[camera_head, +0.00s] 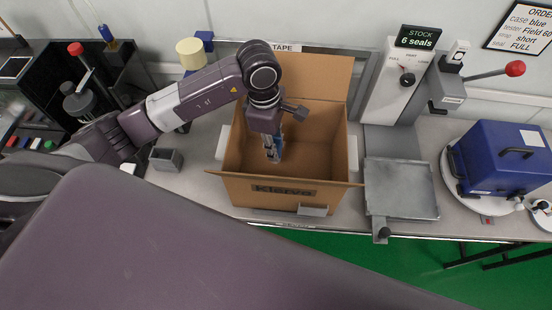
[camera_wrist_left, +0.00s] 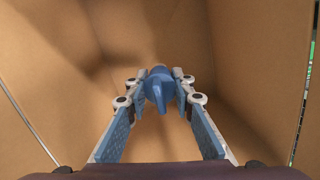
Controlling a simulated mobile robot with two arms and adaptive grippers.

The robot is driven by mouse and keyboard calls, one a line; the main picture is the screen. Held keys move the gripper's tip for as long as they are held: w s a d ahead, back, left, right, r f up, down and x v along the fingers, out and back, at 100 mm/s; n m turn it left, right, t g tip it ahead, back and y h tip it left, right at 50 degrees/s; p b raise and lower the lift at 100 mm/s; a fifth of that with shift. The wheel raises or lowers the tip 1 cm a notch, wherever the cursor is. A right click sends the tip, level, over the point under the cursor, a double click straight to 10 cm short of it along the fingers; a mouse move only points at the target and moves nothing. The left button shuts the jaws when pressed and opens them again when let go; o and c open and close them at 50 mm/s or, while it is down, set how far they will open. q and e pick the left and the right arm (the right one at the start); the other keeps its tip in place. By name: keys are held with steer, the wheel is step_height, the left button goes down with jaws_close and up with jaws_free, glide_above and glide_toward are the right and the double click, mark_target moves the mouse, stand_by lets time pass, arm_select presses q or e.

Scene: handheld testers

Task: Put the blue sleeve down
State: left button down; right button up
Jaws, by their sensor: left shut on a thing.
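My left gripper (camera_head: 273,152) reaches down into the open cardboard box (camera_head: 272,190), inside its walls. In the left wrist view the gripper (camera_wrist_left: 160,90) is shut on the blue sleeve (camera_wrist_left: 158,88), a small tapered blue piece held between the fingertips. Brown cardboard surrounds it there. I cannot tell whether the sleeve touches the box floor. In the head view the sleeve is too small to tell from the blue finger pads. My right gripper is not in view.
A grey plate (camera_head: 400,190) lies right of the box, below a lever press with a red knob (camera_head: 515,68). A blue case (camera_head: 502,158) stands on a round turntable at the far right. A small grey holder (camera_head: 166,159) stands left of the box. The box's flaps are open.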

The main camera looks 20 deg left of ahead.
arm_select(q)
step_height(320, 180, down, 4)
steer(key=shift+f+p, duration=0.25)
steer(key=shift+p, duration=0.05)
step_height(320, 180, down, 3)
steer(key=shift+f+p, duration=0.15)
steer(key=shift+p, duration=0.2)
steer(key=shift+f, duration=0.15)
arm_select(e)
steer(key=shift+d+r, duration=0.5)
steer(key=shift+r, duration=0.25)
arm_select(q)
steer(key=shift+f, duration=0.1)
steer(key=shift+f+b, duration=0.15)
steer(key=shift+b, duration=0.15)
steer(key=c, duration=1.7)
jaws_free()
steer(key=shift+o, duration=0.2)
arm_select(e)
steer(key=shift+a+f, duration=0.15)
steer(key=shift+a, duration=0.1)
